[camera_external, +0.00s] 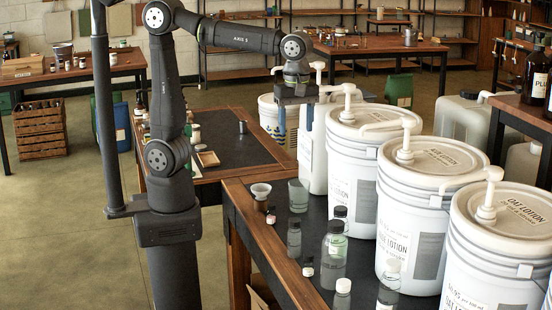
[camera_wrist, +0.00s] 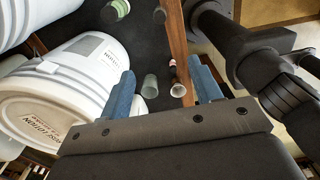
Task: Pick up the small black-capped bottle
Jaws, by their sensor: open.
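Several black-capped bottles stand on the near dark-topped table: a clear one (camera_external: 294,240), a larger clear one with a pale green label (camera_external: 334,248), and another behind it (camera_external: 341,217). A tiny black-capped vial (camera_external: 308,267) stands among them. I cannot tell which one the task names. My gripper (camera_external: 296,118) is open and empty, pointing down above the far end of this table beside the white buckets. A green-labelled bottle (camera_wrist: 116,9) is at that view's top edge.
Large white lotion buckets (camera_external: 416,215) with pumps line the table's right side. White-capped bottles (camera_external: 342,295) stand near the front. A wooden rim (camera_external: 262,250) edges the table's left side.

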